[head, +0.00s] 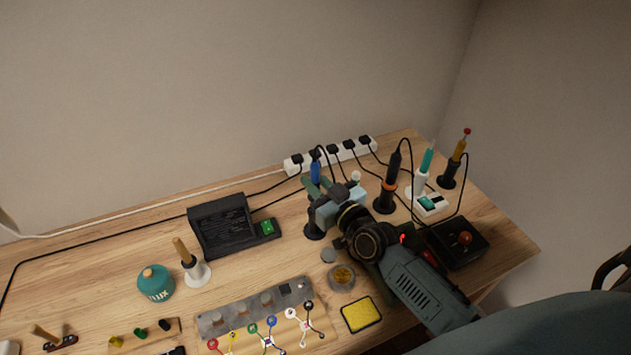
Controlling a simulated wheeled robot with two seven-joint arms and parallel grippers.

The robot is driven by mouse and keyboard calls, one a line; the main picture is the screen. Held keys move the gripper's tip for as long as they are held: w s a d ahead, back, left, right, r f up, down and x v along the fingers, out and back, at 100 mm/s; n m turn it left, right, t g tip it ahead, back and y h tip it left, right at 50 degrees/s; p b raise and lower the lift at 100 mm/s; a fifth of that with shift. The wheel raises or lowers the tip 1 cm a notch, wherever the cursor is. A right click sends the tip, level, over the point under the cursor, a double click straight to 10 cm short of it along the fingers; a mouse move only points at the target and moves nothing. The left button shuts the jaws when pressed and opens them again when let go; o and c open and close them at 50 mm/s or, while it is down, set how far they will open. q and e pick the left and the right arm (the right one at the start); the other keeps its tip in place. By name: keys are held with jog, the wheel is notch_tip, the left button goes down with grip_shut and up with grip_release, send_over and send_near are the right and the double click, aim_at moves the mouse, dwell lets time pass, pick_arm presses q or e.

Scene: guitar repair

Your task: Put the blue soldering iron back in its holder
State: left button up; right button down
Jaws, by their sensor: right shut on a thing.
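The blue soldering iron (316,170) stands roughly upright near the back of the bench, its black cord rising from its top. My right gripper (317,189) is shut on it, with the arm reaching in from the lower right. A black holder base (313,232) shows directly below the gripper. The gripper hides the iron's lower part and the holder's top, so I cannot tell whether the iron's tip is inside. My left gripper is not in view.
A white power strip (330,156) lies behind. A dark box (221,226) stands left; a yellow sponge (361,315) lies in front.

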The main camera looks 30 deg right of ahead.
jog(key=shift+f+b, duration=1.15)
jog(key=shift+f, duration=0.25)
jog(key=shift+f+b, duration=0.6)
jog(key=shift+f, duration=0.15)
jog(key=c, duration=1.2)
grip_release()
jog(key=shift+c, duration=0.2)
jog(key=shift+o, duration=0.5)
